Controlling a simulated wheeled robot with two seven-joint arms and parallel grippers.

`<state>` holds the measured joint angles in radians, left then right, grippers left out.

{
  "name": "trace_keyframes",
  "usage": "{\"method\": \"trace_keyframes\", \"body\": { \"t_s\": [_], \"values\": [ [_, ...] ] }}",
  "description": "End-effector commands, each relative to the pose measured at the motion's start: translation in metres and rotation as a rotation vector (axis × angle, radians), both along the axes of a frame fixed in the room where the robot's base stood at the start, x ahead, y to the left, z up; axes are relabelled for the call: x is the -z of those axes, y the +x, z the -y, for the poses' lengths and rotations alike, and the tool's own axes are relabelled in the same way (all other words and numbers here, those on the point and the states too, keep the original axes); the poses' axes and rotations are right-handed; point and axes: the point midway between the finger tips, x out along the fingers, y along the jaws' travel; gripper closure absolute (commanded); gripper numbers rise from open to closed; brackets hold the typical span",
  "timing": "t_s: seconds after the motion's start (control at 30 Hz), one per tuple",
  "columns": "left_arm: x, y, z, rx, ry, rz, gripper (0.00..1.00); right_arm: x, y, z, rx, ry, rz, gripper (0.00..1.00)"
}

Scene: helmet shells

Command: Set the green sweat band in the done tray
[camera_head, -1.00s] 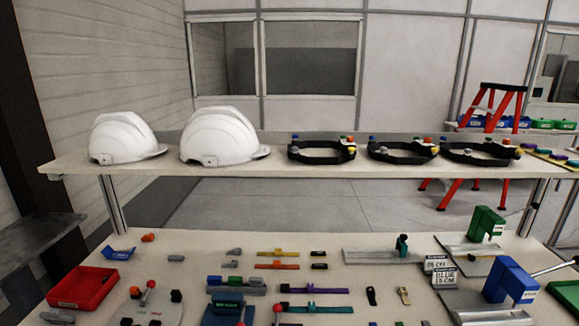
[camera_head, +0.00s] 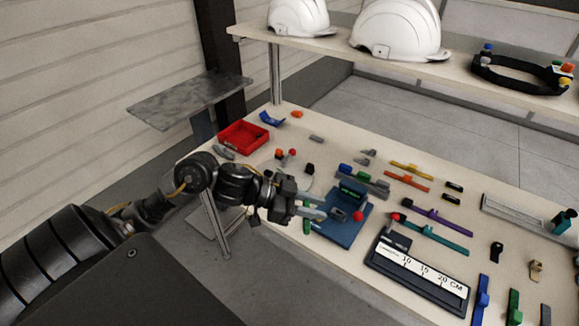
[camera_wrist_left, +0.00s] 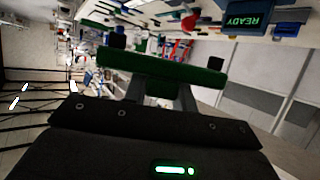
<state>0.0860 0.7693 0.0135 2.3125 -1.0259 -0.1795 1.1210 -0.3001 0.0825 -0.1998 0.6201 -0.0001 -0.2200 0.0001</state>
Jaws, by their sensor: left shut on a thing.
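My left gripper (camera_head: 312,213) is shut on a dark green bar-shaped band (camera_wrist_left: 160,75), the green sweat band. In the left wrist view the band lies crosswise between the fingers (camera_wrist_left: 160,95). In the head view only a small green part (camera_head: 307,227) shows beside the fingers, at the table's near edge. A red open tray (camera_head: 243,135) stands at the table's far left corner; I see no label telling whether it is the done tray. My right gripper is out of view.
A blue device with a green display (camera_head: 345,215) stands just beyond my left fingers; its READY display shows in the wrist view (camera_wrist_left: 245,17). A ruler block (camera_head: 418,274) and several coloured strips lie to the right. A grey side shelf (camera_head: 190,98) stands at left.

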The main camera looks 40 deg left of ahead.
Motion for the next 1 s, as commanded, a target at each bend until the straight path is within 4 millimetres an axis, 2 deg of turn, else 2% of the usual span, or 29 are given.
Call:
{"method": "trace_keyframes", "body": {
  "t_s": [0.13, 0.27, 0.37, 0.6, 0.7, 0.83, 1.0],
  "values": [
    [0.012, -0.001, -0.018, -0.080, -0.002, -0.004, 0.95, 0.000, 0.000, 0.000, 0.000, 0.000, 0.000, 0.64],
    [0.019, 0.011, -0.055, -0.237, -0.001, -0.006, 0.95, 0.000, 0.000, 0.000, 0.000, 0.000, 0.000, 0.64],
    [0.023, 0.021, -0.091, -0.377, 0.000, -0.005, 0.95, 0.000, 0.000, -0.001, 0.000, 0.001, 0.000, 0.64],
    [0.026, 0.033, -0.197, -0.739, 0.001, -0.004, 0.95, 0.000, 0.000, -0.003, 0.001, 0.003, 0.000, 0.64],
    [0.021, 0.036, -0.229, -0.843, 0.003, 0.000, 0.95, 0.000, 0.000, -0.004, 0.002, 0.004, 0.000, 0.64],
    [0.015, 0.038, -0.253, -0.925, 0.000, 0.000, 0.95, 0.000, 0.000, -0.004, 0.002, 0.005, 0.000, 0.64],
    [0.017, 0.038, -0.263, -0.969, 0.000, 0.000, 0.95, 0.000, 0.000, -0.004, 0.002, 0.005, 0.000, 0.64]
  ]
}}
